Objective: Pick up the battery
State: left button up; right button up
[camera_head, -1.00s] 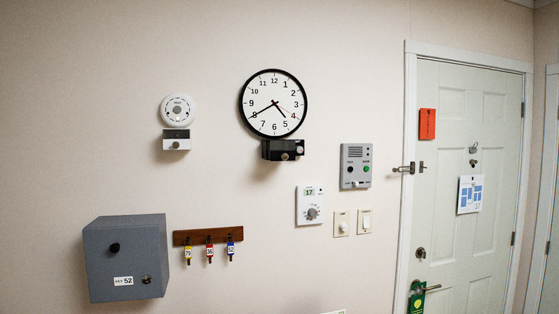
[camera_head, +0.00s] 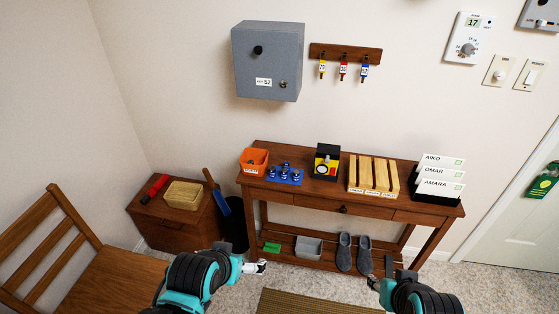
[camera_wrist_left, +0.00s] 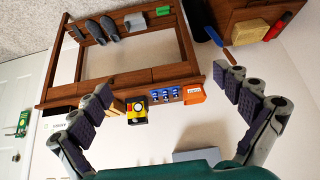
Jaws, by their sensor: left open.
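Several small blue and dark upright pieces (camera_head: 285,170) stand on a blue mat (camera_head: 297,181) on the wooden table; they look like batteries but are too small to be sure. They also show in the left wrist view (camera_wrist_left: 166,96). My left gripper (camera_head: 257,267) is low in front of the table, apart from everything. In the left wrist view its fingers (camera_wrist_left: 163,82) are spread wide with nothing between them. My right gripper (camera_head: 376,284) is at the bottom right, small and dark; its opening is unclear.
An orange bin (camera_head: 254,161) is left of the mat, a black and yellow box (camera_head: 327,162) right of it. Wooden slats (camera_head: 373,174) and a name-card rack (camera_head: 438,180) stand further right. A grey key box (camera_head: 268,62) hangs above. A chair (camera_head: 60,240) is at left.

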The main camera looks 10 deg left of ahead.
aim_at(273, 169)
jog(key=i+u, duration=0.25)
jog(key=i, duration=0.5)
jog(key=i+u, duration=0.3)
jog(key=i, duration=0.5)
